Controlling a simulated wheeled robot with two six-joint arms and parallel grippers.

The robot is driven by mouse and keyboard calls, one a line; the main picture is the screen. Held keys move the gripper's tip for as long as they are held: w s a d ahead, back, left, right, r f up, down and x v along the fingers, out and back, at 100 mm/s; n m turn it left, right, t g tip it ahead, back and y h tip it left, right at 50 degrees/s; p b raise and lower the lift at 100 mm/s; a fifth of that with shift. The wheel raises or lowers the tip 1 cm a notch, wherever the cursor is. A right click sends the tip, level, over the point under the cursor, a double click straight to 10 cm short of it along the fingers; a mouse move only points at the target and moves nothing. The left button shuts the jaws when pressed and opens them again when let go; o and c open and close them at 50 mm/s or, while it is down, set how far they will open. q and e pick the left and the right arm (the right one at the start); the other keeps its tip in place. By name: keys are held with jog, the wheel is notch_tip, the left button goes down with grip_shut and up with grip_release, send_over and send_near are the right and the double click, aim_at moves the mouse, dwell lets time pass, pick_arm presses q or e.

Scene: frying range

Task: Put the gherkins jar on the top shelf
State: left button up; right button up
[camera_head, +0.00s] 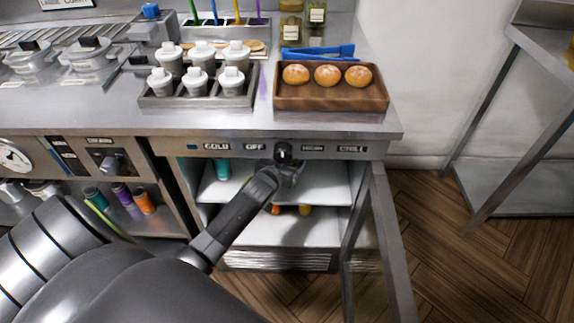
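No label here can be read as gherkins. Two jars with pale labels stand at the back of the counter, one dark green (291,29) and one beside it (317,13); I cannot tell whether either is the gherkins jar. Below the counter an open cabinet shows an upper shelf (325,190) and a lower shelf (245,232). My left gripper (284,163) is at the cabinet's opening, just below the counter's front edge. Its fingers are too foreshortened to show whether they are open or shut. My arm hides part of the shelves. My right gripper is not in view.
The cabinet door (393,245) stands open on the right. A teal container (222,168) is on the upper shelf; small orange items (305,210) show lower down. A wooden tray (332,100) of buns and a rack (198,100) of white-lidded pots occupy the counter.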

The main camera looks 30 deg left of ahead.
pick_arm(q)
jog(key=shift+w+f, duration=0.25)
jog(key=shift+f, duration=0.4)
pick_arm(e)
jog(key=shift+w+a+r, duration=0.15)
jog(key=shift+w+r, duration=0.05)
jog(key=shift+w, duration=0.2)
pick_arm(q)
jog(key=shift+f, duration=0.1)
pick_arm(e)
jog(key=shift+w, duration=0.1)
pick_arm(q)
jog(key=o, duration=1)
jog(key=shift+s+f, duration=0.1)
jog(key=o, duration=0.4)
jog(key=shift+c, duration=0.2)
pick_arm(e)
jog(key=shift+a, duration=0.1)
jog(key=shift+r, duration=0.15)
